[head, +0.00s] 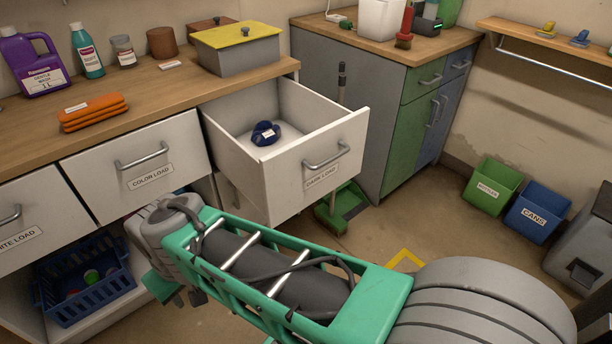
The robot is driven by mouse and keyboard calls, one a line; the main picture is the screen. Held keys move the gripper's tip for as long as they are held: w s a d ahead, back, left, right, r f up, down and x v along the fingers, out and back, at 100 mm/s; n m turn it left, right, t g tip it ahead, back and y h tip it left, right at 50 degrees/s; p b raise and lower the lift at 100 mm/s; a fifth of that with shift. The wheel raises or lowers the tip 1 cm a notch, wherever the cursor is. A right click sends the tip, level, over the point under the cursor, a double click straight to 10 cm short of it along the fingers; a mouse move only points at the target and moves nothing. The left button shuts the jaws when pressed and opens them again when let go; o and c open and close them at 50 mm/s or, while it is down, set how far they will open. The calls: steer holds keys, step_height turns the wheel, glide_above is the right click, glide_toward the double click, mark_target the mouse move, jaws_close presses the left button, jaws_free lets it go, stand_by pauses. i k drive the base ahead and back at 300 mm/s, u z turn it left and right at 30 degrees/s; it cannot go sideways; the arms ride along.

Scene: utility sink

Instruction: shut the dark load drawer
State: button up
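The dark load drawer (315,165) is white with a grey bar handle (327,158) and a "DARK LOAD" label. It stands pulled well out from the counter. A small dark blue item (266,133) with a white tag lies inside it. My green and grey arm crosses the lower part of the head view, in front of and below the drawer. The arm's far end is at the left, below the color load drawer (131,153). I cannot make out the gripper's fingers there.
The color load drawer and white load drawer (30,235) look shut. A blue basket (88,285) sits on a low shelf. A green dustpan (340,206) with a handle stands behind the open drawer. Green (490,187) and blue (538,212) bins stand right; open floor lies between.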

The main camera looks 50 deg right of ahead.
mark_target(320, 147)
steer(key=u, duration=1.45)
steer(key=i, duration=0.8)
steer(key=u, duration=1.9)
steer(key=k, duration=0.65)
steer(key=z, duration=5.6)
